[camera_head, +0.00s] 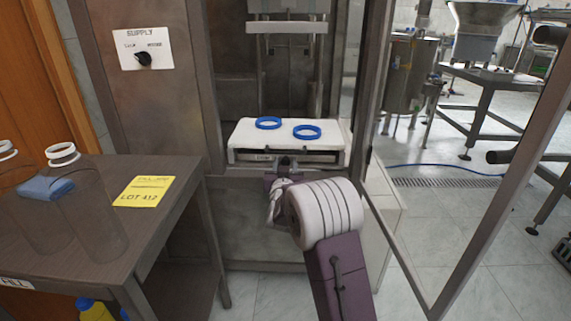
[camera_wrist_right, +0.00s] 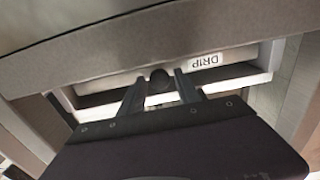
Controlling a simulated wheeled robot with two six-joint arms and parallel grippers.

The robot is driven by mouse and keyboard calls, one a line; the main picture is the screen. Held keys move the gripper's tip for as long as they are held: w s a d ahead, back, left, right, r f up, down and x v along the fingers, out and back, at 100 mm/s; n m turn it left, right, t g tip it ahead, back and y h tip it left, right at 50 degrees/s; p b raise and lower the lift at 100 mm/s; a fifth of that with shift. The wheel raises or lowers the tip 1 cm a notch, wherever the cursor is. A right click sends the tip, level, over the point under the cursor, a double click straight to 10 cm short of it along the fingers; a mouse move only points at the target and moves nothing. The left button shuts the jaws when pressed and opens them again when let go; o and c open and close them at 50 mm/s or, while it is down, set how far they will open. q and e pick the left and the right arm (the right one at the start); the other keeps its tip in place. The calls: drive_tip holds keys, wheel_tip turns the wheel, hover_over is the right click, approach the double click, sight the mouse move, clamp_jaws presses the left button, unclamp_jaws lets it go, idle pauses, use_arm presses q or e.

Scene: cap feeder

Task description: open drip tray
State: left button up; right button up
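The drip tray (camera_wrist_right: 225,73) is a pale drawer front with a "DRIP" label, set in a grey metal frame in the right wrist view. A dark round knob (camera_wrist_right: 160,79) sits on its front. My right gripper (camera_wrist_right: 161,84) is open, with one finger on each side of the knob and a gap showing. Whether either finger touches it I cannot tell. In the head view my right gripper (camera_head: 286,166) is at the front edge beneath the white platform (camera_head: 265,140), and the arm hides part of the tray area. My left gripper is not in view.
Two blue rings (camera_head: 307,132) lie on the white platform. An open framed door (camera_head: 497,200) stands at the right. A dark side table (camera_head: 165,168) at the left holds clear bottles (camera_head: 92,215), a blue cloth (camera_head: 45,188) and a yellow lot card (camera_head: 144,191).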

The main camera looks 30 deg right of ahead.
clamp_jaws()
idle(1.2)
